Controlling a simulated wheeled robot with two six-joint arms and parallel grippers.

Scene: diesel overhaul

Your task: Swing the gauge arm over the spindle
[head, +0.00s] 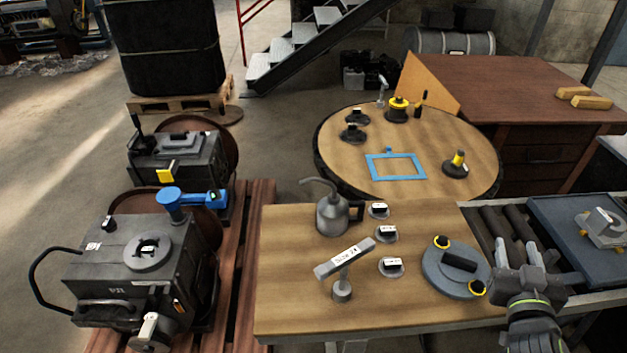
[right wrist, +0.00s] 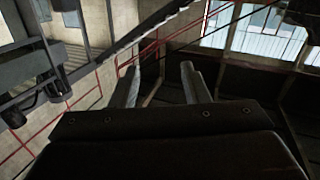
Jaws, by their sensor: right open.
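A grey bar with a white label (head: 345,258) sits tilted on a short round post (head: 342,291) on the near wooden table; it looks like the gauge arm, but I cannot read its label. A blue arm (head: 192,200) reaches right from the top of a dark machine at the left. I cannot tell which part is the spindle. My right gripper (head: 516,252) is open and empty at the table's right edge, beside a grey disc (head: 442,283) with a black handle and yellow rings. Its fingers also show in the right wrist view (right wrist: 160,82), with nothing between them. My left gripper is out of view.
A grey oil can (head: 331,214) and several small labelled discs (head: 391,267) stand on the near table (head: 290,315). A roller conveyor with a blue-grey tray (head: 566,235) is at the right. A round table (head: 335,150) with a blue frame (head: 372,172) stands behind.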

